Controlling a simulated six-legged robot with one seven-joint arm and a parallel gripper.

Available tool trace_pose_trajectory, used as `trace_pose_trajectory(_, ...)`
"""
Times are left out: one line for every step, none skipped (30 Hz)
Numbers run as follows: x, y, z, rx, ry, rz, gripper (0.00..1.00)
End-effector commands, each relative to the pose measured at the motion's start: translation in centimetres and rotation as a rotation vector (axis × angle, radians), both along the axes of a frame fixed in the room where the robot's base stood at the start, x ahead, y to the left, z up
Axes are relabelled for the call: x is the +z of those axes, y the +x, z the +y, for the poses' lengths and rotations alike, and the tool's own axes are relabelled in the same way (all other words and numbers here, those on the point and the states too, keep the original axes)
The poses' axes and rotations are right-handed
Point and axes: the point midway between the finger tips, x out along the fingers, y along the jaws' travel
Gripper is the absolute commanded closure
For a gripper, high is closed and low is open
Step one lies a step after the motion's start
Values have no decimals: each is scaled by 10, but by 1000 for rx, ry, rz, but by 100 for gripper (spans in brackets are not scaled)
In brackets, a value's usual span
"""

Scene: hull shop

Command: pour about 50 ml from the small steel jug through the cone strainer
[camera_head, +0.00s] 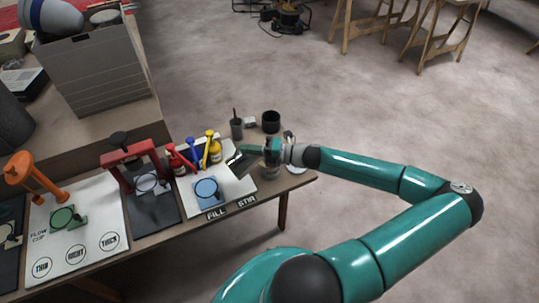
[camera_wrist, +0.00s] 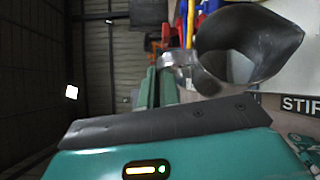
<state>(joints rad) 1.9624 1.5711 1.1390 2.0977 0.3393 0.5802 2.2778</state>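My gripper (camera_head: 268,150) is over the right end of the bench, beside the white mat. A grey metal vessel (camera_head: 272,172), likely the small steel jug, shows just under it. In the wrist view a grey, open-mouthed vessel (camera_wrist: 245,42) stands out beyond the teal gripper body and its dark strip (camera_wrist: 165,124). Whether the fingers are closed on it is unclear.
Dark cups (camera_head: 271,122) are at the bench's back edge. The floor right of the bench is open.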

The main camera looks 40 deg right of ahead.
Motion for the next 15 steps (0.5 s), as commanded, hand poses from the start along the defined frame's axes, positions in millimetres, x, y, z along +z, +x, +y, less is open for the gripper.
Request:
trace_pose_trajectory(0,0,0,0,-2,0,100)
trace_pose_trajectory(0,0,1,0,-5,0,100)
trace_pose_trajectory(-1,0,2,0,-11,1,100)
trace_pose_trajectory(-2,0,3,-1,-18,1,100)
trace_pose_trajectory(-3,0,5,-1,-26,1,100)
trace_pose_trajectory(-4,1,7,-1,-38,2,100)
trace_pose_trajectory(-4,1,8,0,-52,6,100)
trace_pose_trajectory(-3,1,9,0,-66,8,100)
trace_pose_trajectory(-3,0,11,1,-86,11,100)
trace_pose_trajectory(-2,0,12,1,-99,13,100)
trace_pose_trajectory(-2,0,13,1,-116,16,100)
trace_pose_trajectory(-2,1,16,2,-139,19,100)
trace_pose_trajectory(-1,0,18,3,-156,21,100)
trace_pose_trajectory(-1,1,19,3,-173,24,100)
trace_pose_trajectory(0,1,21,3,-197,27,100)
